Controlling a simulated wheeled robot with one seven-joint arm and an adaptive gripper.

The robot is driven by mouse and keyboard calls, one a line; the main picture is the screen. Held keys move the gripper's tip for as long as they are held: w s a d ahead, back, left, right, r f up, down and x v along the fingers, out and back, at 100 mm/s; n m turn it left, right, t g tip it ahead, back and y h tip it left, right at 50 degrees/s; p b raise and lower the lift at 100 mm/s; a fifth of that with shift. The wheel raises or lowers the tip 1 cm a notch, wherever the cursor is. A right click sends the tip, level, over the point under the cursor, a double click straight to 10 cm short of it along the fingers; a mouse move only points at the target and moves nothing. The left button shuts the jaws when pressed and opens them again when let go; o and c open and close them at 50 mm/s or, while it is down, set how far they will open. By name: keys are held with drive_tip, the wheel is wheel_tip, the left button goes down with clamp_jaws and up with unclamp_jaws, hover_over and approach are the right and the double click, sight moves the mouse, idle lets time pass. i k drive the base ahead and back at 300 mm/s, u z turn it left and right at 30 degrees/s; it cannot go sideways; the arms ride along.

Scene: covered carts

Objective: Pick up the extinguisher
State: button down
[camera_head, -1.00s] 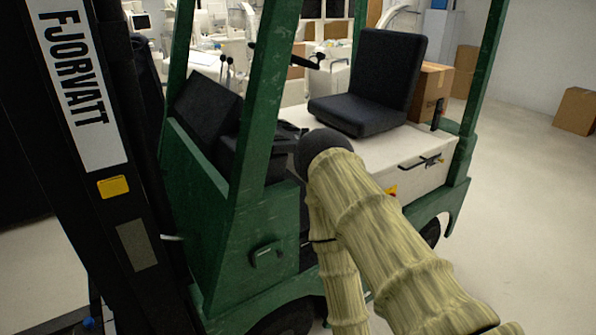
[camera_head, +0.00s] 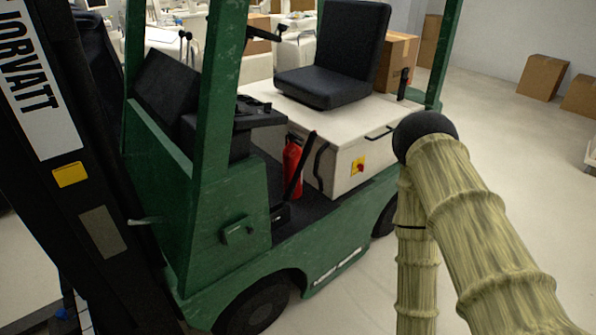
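A red extinguisher (camera_head: 292,168) stands upright in the footwell of the green forklift (camera_head: 215,200), beside the white seat box. A black strap or lever crosses in front of part of it, and its lower end is hard to make out. My arm shows at the right of the view, in a pale ribbed cover with a dark rounded joint. The end of my arm is outside the view, so my gripper is not seen.
The white seat box (camera_head: 345,160) carries a black seat (camera_head: 340,60). The green front post (camera_head: 220,80) and dark mast (camera_head: 75,190) stand left of the footwell. Cardboard boxes (camera_head: 541,77) are at the back right.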

sight(292, 154)
drive_tip(key=u, duration=0.1)
drive_tip(key=k, duration=0.45)
drive_tip(key=z, duration=0.7)
drive_tip(key=i, duration=0.65)
drive_tip(key=u, duration=0.45)
drive_tip(key=i, duration=0.7)
drive_tip(key=u, duration=0.75)
